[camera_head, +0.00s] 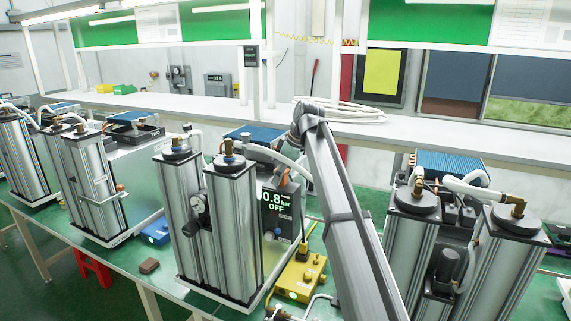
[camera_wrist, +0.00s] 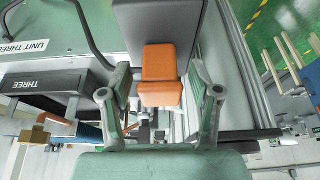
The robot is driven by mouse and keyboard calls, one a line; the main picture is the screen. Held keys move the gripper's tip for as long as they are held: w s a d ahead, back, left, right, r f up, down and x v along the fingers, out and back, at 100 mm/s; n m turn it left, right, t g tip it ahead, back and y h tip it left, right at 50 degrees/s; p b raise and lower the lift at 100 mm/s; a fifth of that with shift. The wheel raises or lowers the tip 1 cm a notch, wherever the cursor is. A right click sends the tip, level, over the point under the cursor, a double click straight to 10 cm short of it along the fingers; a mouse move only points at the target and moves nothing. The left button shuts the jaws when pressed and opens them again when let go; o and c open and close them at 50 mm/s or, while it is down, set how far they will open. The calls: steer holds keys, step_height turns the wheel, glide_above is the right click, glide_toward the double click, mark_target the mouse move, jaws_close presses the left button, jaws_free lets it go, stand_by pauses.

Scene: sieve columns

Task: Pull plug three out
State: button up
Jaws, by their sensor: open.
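An orange plug (camera_wrist: 160,74) shows in the wrist view, against a dark grey block (camera_wrist: 158,25). My gripper (camera_wrist: 160,80) is open, with one finger on each side of the orange plug. A gap shows between the plug and each finger, and I cannot tell how deep the fingers reach. A label reading "UNIT THREE" (camera_wrist: 25,47) and another reading "THREE" (camera_wrist: 38,84) lie to the left. In the head view I cannot make out the plug or my gripper.
Paired metal columns (camera_head: 215,225) stand on the green bench, with more columns (camera_head: 455,260) at right. A display (camera_head: 278,212) reads 0.8 bar OFF. A yellow box (camera_head: 300,277) sits below it. A black cable (camera_wrist: 88,28) curves left of my gripper.

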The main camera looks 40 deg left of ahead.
steer(key=shift+f, duration=0.25)
jaws_close()
steer(key=shift+a+r+p, duration=0.1)
steer(key=shift+r+p, duration=0.4)
steer(key=shift+r, duration=0.95)
stand_by(0.4)
steer(key=shift+o, duration=0.4)
jaws_free()
